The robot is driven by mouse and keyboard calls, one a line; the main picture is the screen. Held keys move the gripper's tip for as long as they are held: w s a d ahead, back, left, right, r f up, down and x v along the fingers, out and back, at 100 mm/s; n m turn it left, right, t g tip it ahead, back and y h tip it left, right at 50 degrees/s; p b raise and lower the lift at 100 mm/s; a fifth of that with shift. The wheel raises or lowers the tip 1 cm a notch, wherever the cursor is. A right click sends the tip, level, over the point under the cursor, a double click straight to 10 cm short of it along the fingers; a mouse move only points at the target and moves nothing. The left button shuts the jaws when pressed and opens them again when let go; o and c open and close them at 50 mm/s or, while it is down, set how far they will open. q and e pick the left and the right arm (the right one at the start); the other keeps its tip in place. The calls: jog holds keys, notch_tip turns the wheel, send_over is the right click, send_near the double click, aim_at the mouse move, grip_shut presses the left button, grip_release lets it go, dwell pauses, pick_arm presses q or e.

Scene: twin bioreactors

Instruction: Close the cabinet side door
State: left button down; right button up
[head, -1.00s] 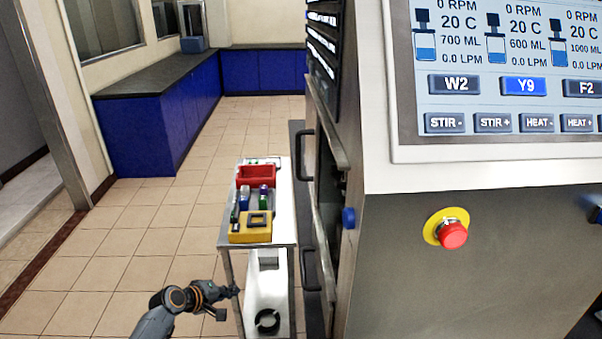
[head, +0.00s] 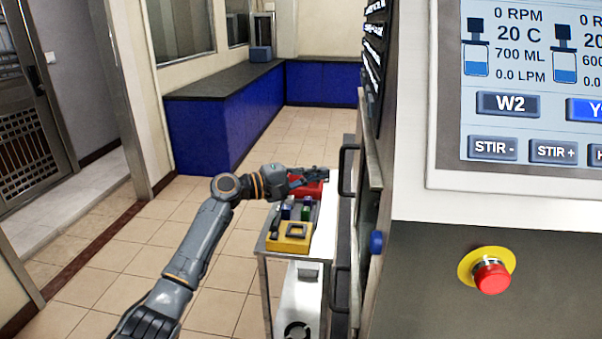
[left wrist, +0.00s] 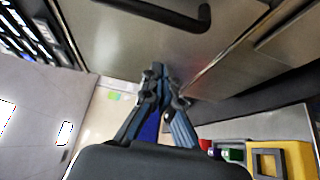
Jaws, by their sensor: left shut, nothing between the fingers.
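The steel cabinet's side door (head: 370,140) shows nearly edge-on in the head view, on the cabinet's left side. A dark gap shows beside its edge, and it appears slightly ajar. Its black bar handle (head: 345,172) sticks out to the left. In the left wrist view, a steel panel (left wrist: 135,40) with a black handle (left wrist: 180,14) fills the upper part. My left gripper (head: 318,174) is shut and empty, above the cart and left of the handle. Its fingertips (left wrist: 158,70) are close to the panel; contact cannot be told. My right gripper is not in view.
A white cart (head: 305,262) stands beside the cabinet under my left gripper, carrying a red bin (head: 308,190) and a yellow box (head: 289,236). A red emergency button (head: 491,276) is on the cabinet front. Tiled floor (head: 200,320) is clear at left.

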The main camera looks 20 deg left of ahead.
pick_arm(q)
jog(key=d+p, duration=0.1)
jog(key=s+d, duration=0.1)
jog(key=d+p, duration=0.1)
jog(key=shift+s+d+p, duration=0.3)
jog(key=shift+s, duration=0.05)
jog(key=shift+s+f, duration=0.1)
jog(key=shift+f, duration=0.05)
dwell(0.4)
